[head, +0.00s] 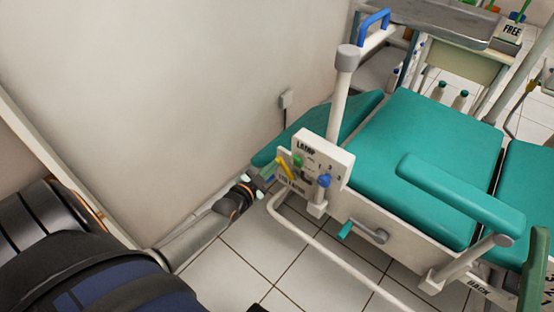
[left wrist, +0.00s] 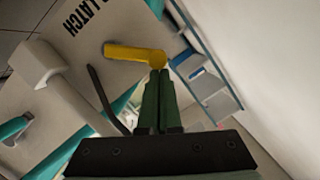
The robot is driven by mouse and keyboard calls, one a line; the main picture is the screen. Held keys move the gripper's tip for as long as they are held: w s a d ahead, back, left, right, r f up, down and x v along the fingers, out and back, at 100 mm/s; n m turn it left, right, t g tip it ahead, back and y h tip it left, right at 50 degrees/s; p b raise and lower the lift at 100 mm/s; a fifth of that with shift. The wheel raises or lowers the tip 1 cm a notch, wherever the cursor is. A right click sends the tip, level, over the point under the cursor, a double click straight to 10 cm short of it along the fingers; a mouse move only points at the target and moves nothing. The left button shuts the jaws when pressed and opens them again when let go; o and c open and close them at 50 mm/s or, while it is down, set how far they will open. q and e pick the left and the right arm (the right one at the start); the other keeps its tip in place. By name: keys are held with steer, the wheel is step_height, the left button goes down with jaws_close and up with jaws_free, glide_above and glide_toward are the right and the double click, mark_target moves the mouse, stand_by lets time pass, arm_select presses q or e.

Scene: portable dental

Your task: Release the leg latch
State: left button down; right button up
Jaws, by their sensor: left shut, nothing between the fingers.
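The yellow lever (head: 287,169) sits on the left edge of the white control panel (head: 331,160) of the teal dental chair. In the left wrist view the yellow lever (left wrist: 133,53) is bent, beside a label whose visible part reads "LATCH". My left gripper (head: 269,172) is beside the panel's left edge, close to the lever. In the left wrist view its green fingers (left wrist: 159,76) are shut and empty, with their tips at the lever's bent end. I cannot tell if they touch it.
The panel also carries a blue knob (head: 324,181) and a "LAMP" label. A white post (head: 341,100) rises behind the panel. A teal crank handle (head: 345,230) sticks out below it. A white floor rail (head: 330,255) runs along the chair's side. The wall (head: 180,90) is bare on the left.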

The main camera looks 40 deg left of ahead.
arm_select(q)
steer(key=shift+w+a+f+n, duration=0.1)
steer(key=shift+a+f+n, duration=0.45)
steer(key=shift+a, duration=0.2)
arm_select(e)
steer(key=shift+w+f, duration=0.1)
steer(key=shift+f, duration=0.25)
arm_select(q)
steer(key=shift+a, duration=0.15)
steer(key=shift+r, duration=0.1)
arm_select(e)
steer(key=shift+r, duration=0.25)
